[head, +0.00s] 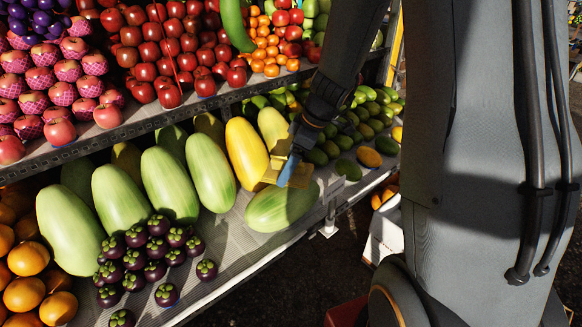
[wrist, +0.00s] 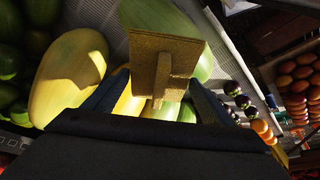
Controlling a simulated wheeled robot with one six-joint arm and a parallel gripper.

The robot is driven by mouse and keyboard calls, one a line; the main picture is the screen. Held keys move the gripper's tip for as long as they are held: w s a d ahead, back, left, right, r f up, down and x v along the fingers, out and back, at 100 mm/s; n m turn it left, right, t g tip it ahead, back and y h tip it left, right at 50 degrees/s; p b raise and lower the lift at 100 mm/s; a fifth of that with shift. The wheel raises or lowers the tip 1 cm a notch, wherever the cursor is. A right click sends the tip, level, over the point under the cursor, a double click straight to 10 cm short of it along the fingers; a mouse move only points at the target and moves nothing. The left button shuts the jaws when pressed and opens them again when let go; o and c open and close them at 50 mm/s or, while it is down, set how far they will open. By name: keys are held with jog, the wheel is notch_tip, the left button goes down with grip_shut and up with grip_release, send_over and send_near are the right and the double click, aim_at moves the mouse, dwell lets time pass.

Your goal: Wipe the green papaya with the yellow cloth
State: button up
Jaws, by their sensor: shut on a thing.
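The yellow cloth (head: 299,176) looks like a stiff flat pad. In the wrist view the cloth (wrist: 170,55) shows a short grip piece on its near side. My gripper (head: 289,168) is shut on the cloth; its fingers (wrist: 157,95) show on both sides of the grip piece. A green papaya (head: 280,208) lies on its side at the shelf's front edge, just below the cloth in the head view. In the wrist view the papaya (wrist: 150,15) is partly hidden behind the cloth. I cannot tell whether cloth and papaya touch.
A yellow papaya (head: 247,153) and several green papayas (head: 172,184) stand left of the cloth. Purple mangosteens (head: 155,248) lie front left. Green mangoes (head: 345,142) lie to the right. The upper shelf edge (head: 135,122) runs above, with apples behind it.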

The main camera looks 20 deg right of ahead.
jog(key=shift+r+p, duration=1.1)
jog(key=shift+r, duration=1.05)
